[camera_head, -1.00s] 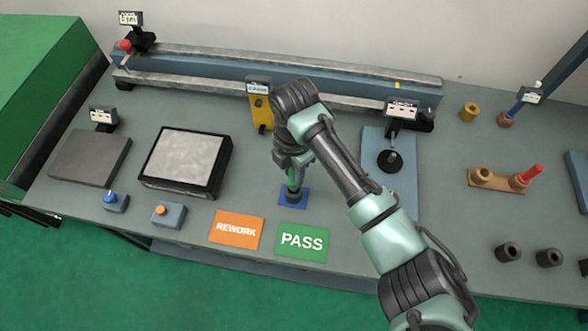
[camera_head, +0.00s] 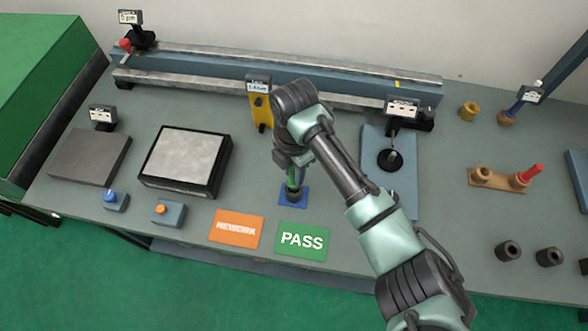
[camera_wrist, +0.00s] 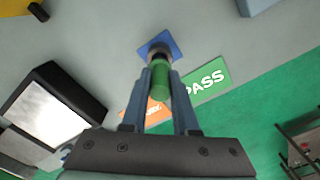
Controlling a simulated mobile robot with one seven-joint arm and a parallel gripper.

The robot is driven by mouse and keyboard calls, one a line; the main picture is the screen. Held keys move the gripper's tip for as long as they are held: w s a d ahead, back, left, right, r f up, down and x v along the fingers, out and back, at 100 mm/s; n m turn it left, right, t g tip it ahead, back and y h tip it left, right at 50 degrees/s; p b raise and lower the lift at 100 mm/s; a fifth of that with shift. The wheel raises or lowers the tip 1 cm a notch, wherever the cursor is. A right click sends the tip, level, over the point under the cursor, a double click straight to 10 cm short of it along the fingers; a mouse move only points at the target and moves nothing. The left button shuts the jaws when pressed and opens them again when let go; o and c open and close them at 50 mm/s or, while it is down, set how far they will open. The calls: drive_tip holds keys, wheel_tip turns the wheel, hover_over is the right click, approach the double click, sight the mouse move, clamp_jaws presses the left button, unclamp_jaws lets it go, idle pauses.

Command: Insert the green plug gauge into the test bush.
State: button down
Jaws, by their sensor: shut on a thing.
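The green plug gauge (camera_wrist: 160,82) is upright between the two fingers of my gripper (camera_wrist: 161,76), which is shut on it. In the head view my gripper (camera_head: 292,168) points down, and a little green of the gauge shows below it. The test bush (camera_head: 294,195) is a small dark ring on a blue square pad (camera_head: 301,203). In the wrist view the bush (camera_wrist: 158,53) lies right at the gauge's lower end, partly hidden by it. The gauge appears lined up with the bush and at its mouth; I cannot tell how deep it sits.
The orange REWORK card (camera_head: 236,229) and green PASS card (camera_head: 301,240) lie in front of the pad. A black-edged plate (camera_head: 186,158) is to the left. A yellow gauge stand (camera_head: 261,112) is behind, and a grey-blue base with a dial (camera_head: 390,160) is to the right.

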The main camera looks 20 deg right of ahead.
drive_tip(key=shift+f+b, duration=1.05)
drive_tip(key=shift+f, duration=0.6)
idle(1.1)
drive_tip(key=shift+r, duration=0.1)
idle(1.0)
drive_tip(key=shift+r+p, duration=3.7)
drive_tip(key=shift+r, duration=0.25)
drive_tip(key=shift+a+f, duration=0.1)
